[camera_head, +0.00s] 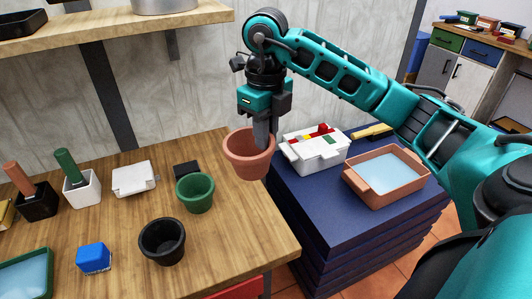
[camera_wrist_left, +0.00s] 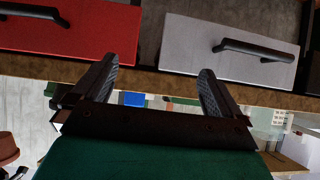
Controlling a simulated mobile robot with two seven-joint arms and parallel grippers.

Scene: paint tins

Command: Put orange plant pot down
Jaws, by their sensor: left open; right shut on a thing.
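The orange plant pot (camera_head: 245,160) is upright in my right gripper (camera_head: 264,138) in the head view. The fingers are shut on the pot's wall at its back right. The pot shows over the right edge of the wooden table (camera_head: 225,240); whether it touches the top I cannot tell. My left gripper (camera_wrist_left: 162,82) is open and empty in the left wrist view, in front of drawer fronts. It is out of the head view.
A green pot (camera_head: 195,194) and a black pot (camera_head: 162,243) stand on the table, with a blue block (camera_head: 93,258) to the left. A dark blue stack (camera_head: 335,215) right of the table bears a white box (camera_head: 314,155) and a terracotta tray (camera_head: 355,178). Bare wood lies at the table's front right.

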